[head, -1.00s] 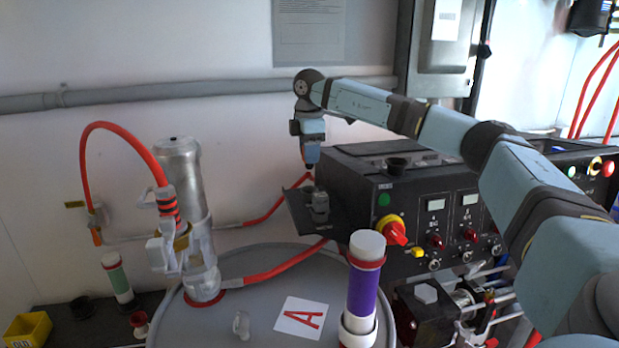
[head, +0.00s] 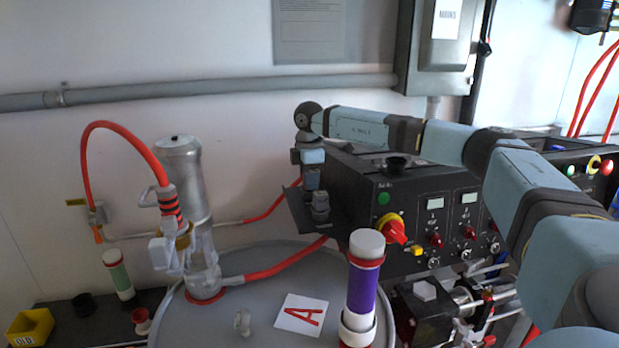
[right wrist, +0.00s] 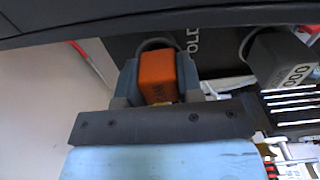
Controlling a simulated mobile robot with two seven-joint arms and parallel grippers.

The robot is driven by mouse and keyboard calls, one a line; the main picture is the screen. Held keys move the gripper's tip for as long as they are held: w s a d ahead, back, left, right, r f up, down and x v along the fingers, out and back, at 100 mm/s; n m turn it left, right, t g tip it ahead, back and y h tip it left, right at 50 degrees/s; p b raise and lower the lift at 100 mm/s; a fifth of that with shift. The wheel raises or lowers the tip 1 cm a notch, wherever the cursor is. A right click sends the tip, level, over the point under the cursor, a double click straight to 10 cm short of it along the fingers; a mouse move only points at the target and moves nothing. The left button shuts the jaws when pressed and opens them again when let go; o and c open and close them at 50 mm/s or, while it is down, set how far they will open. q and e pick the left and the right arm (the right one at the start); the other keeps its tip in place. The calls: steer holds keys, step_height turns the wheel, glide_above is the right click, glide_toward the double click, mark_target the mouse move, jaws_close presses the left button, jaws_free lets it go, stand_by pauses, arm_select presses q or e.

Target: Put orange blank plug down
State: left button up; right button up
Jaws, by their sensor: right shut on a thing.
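The orange blank plug (right wrist: 158,76) shows in the right wrist view, between the two fingers of my right gripper (right wrist: 158,66), which is shut on it. In the head view my right gripper (head: 312,180) points down over the small dark shelf (head: 296,212) at the left side of the black control box (head: 372,205). The plug cannot be made out there. Whether it touches the shelf cannot be told. My left gripper is not in view.
A grey connector (head: 320,207) stands on the shelf close to my right gripper; a grey marked part (right wrist: 285,62) is right of the plug in the wrist view. A drum (head: 262,270) with a pump (head: 187,190) and a purple-banded tube (head: 362,285) stands in front.

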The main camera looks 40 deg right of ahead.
steer(key=o, duration=0.9)
steer(key=shift+f, duration=0.15)
step_height(320, 180, up, 12)
steer(key=shift+f+b, duration=0.2)
steer(key=shift+b, duration=0.65)
steer(key=shift+r, duration=0.5)
steer(key=shift+f, duration=0.1)
